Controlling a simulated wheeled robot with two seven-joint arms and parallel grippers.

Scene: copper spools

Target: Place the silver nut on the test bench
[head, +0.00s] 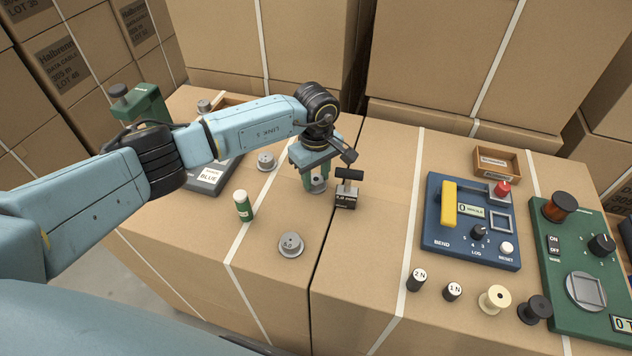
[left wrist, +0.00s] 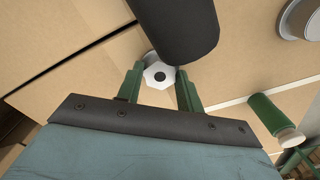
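The silver nut (left wrist: 160,75) is a pale hexagon with a dark hole, between the green fingertips of my left gripper (left wrist: 160,85) in the left wrist view. The fingers stand close at both sides of it; I cannot tell whether they press on it. In the head view my left gripper (head: 317,183) points down at the box top, beside a small dark block with a black T-shaped handle (head: 347,192). Two panels stand at the right: a blue one (head: 435,237) with a yellow handle, and a green one (head: 562,312). I cannot tell which is the test bench. My right gripper is out of view.
Grey spools (head: 291,245) and a green-white cylinder (head: 243,206) stand on the left box. Dark weights (head: 417,279), a cream spool (head: 494,300) and a black spool (head: 535,309) stand before the blue panel. Tall cartons rise behind. The box between gripper and blue panel is mostly clear.

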